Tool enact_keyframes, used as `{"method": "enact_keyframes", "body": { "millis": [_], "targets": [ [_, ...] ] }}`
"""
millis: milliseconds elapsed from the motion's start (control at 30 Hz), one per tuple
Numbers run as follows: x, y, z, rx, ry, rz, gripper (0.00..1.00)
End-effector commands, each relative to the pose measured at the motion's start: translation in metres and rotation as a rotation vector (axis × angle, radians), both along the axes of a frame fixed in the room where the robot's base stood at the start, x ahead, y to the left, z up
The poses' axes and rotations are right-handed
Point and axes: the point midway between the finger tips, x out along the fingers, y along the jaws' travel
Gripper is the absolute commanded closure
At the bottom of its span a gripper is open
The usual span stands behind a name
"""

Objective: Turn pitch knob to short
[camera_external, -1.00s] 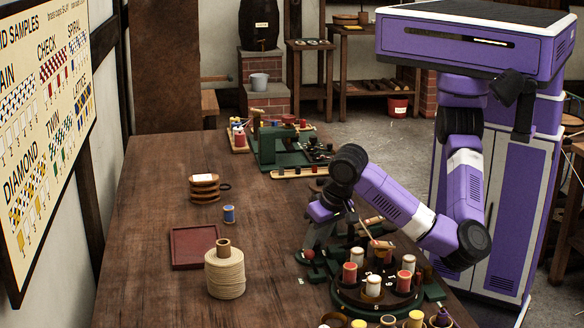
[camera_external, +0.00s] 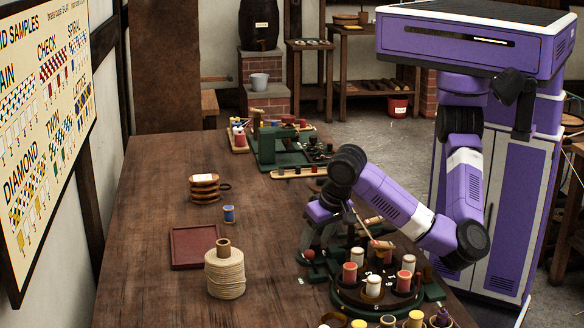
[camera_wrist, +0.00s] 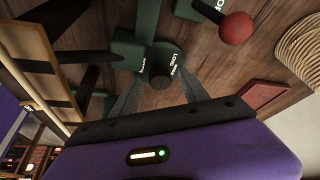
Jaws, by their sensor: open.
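A dark round knob (camera_wrist: 162,66), which looks like the pitch knob, sits on a green machine part in the wrist view. Small white labels are beside it; one seems to read "LONG", the others are too small to read surely. My gripper (camera_wrist: 160,88) is open, with one finger on each side of the knob. I cannot tell whether the fingers touch it. In the external view my gripper (camera_external: 318,240) is low at the near left side of the green braiding machine (camera_external: 352,302), and the knob is hidden there.
A red ball handle (camera_external: 308,254) is close to my gripper; it also shows in the wrist view (camera_wrist: 236,27). Several bobbins (camera_external: 350,273) stand on the machine to the right. A rope spool (camera_external: 225,275) and a red tray (camera_external: 192,248) lie left. The table between is clear.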

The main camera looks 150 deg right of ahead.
Motion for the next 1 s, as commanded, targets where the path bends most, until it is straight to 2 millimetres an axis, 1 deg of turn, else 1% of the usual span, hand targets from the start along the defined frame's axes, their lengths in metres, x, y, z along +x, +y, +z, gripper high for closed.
{"method": "enact_keyframes", "body": {
  "millis": [67,167,400,600,733,1000],
  "targets": [
    [0.000,0.000,0.001,0.000,0.000,0.000,0.48],
    [0.001,0.003,0.009,0.000,-0.001,0.002,0.48],
    [0.006,0.017,0.045,-0.001,-0.002,0.001,0.48],
    [0.008,0.026,0.067,0.000,-0.001,0.000,0.48],
    [0.008,0.028,0.072,0.001,0.000,0.000,0.48],
    [0.008,0.029,0.072,0.000,0.000,0.000,0.48]
  ]
}}
